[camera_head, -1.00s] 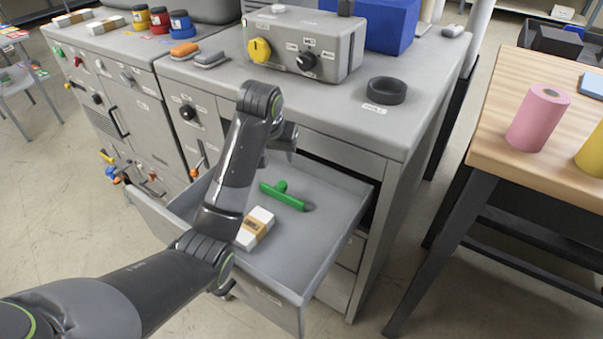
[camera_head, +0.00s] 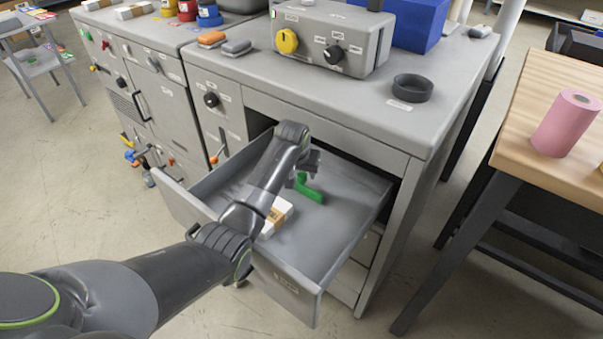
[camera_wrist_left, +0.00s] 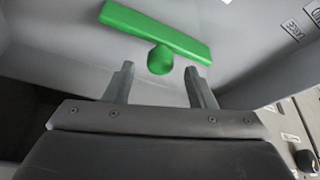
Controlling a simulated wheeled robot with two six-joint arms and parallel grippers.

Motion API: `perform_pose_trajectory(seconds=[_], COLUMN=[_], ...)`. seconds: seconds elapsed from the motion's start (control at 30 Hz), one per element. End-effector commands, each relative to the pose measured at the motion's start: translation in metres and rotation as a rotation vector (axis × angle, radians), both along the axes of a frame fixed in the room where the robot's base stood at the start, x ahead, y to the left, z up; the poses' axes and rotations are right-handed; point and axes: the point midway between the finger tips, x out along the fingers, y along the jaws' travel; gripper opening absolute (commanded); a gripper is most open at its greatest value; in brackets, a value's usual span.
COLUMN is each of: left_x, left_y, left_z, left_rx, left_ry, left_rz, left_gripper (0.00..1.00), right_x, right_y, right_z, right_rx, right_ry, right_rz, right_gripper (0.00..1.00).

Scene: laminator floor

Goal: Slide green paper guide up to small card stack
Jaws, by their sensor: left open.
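The green paper guide (camera_head: 311,192) lies in the open grey drawer (camera_head: 335,232); my left arm hides part of it in the head view. The left wrist view shows its long bar and round knob (camera_wrist_left: 160,59). The small card stack (camera_head: 275,216), white with a brown band, lies in the drawer nearer the front, partly behind my arm. My left gripper (camera_head: 308,170) is over the drawer at the guide. In the left wrist view its open fingers (camera_wrist_left: 161,75) stand on either side of the knob, slightly short of it, with nothing held. My right gripper is not in view.
The drawer walls surround the guide and stack. The cabinet top (camera_head: 340,97) overhangs behind, with a grey control box (camera_head: 331,38) and black ring (camera_head: 412,88) on it. A wooden table (camera_head: 548,120) with a pink roll (camera_head: 566,123) stands at right.

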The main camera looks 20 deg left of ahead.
Motion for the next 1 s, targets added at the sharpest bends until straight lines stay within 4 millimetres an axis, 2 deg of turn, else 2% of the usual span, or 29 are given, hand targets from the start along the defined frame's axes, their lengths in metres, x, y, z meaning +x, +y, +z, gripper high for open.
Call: perform_pose_trajectory(seconds=[0.2,0.6,0.9,1.0], left_x=[0.006,0.008,0.008,0.008], left_y=[0.000,0.000,0.000,0.000], left_z=[-0.015,-0.018,-0.018,-0.018], left_rx=[0.000,0.000,0.000,0.000], left_ry=[0.000,-0.001,-0.001,-0.001], left_rz=[0.000,0.000,0.000,0.000], left_gripper=[0.50,0.49,0.10,0.00], right_x=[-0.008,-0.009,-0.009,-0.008], right_y=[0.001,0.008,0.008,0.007], right_z=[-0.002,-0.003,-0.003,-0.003], right_rx=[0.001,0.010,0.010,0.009], right_ry=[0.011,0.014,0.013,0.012], right_rz=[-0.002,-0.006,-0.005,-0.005], right_gripper=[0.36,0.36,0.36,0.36])
